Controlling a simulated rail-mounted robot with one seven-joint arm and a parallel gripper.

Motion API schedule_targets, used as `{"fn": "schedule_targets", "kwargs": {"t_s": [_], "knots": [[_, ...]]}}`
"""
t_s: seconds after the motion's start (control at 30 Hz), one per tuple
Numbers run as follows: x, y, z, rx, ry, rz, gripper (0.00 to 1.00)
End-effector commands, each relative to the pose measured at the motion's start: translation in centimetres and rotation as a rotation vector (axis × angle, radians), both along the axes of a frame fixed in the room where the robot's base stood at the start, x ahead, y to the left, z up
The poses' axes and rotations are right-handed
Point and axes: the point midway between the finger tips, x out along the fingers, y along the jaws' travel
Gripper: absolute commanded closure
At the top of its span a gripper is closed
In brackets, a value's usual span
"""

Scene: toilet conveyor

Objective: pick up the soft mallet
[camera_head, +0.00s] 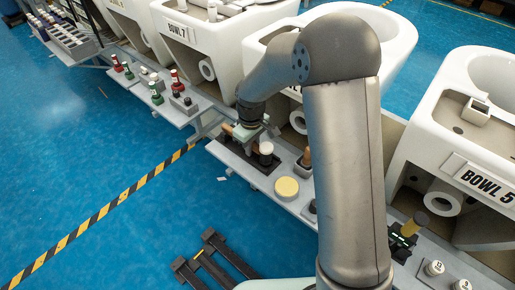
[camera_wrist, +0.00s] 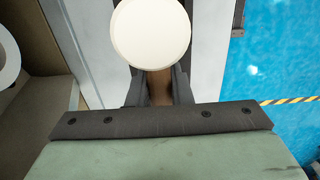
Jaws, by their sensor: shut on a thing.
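The soft mallet shows in the wrist view as a round cream-white head (camera_wrist: 150,33) with a brown handle (camera_wrist: 159,88) below it in the picture. My gripper (camera_wrist: 158,92) is shut on the handle, one dark finger on each side. The head covers part of the view beyond the fingers. In the head view, my gripper (camera_head: 250,136) is low over a grey shelf (camera_head: 236,160), beside a small white round top (camera_head: 266,148) that looks like the mallet's head. My arm and wrist hide much of the grip there, and I cannot tell whether the mallet touches the shelf.
A round yellow pad (camera_head: 286,188) lies on the shelf, with a brown-handled tool (camera_head: 305,160) behind it. Toilet bowls line the back, including the one labelled BOWL 5 (camera_head: 488,183). Red and green bottles (camera_head: 155,93) stand on the left shelf. Blue floor in front is mostly open.

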Motion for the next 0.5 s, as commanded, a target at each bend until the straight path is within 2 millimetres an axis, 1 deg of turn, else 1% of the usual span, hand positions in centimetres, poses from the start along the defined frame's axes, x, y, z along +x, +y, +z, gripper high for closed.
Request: {"fn": "schedule_targets", "kwargs": {"t_s": [0.17,0.27,0.37,0.43,0.5], "knots": [[0.1,0.0,0.4,0.001,-0.002,0.0,1.0],[0.1,0.0,1.1,0.001,-0.004,0.0,1.0],[0.1,0.0,2.3,0.001,-0.004,0.0,1.0],[0.1,0.0,3.5,0.001,-0.005,0.0,1.0],[-1.0,-0.2,4.8,0.0,-0.004,0.001,1.0]]}}
